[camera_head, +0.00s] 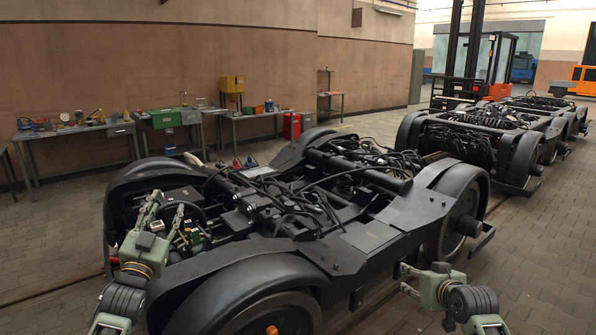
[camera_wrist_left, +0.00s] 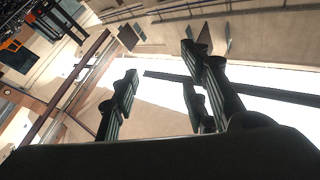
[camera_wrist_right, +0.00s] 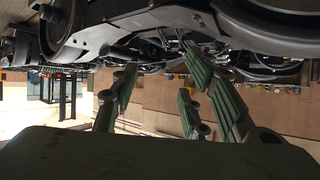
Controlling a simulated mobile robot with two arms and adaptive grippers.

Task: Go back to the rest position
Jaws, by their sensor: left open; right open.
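My left gripper (camera_head: 168,222) is raised at the near left of the black tram bogie (camera_head: 372,236) in the head view, its fingers pointing up. In the left wrist view its fingers (camera_wrist_left: 160,95) are apart with nothing between them. My right gripper (camera_head: 404,279) is low at the near right side of the bogie, beside its frame. In the right wrist view its fingers (camera_wrist_right: 155,95) are apart and empty, and the bogie (camera_wrist_right: 140,25) fills the top of the picture. I cannot tell whether the right fingertips touch the bogie.
More bogies (camera_head: 470,140) stand in line behind, with a forklift (camera_head: 470,60) beyond. Paved floor (camera_head: 545,250) is free at the right.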

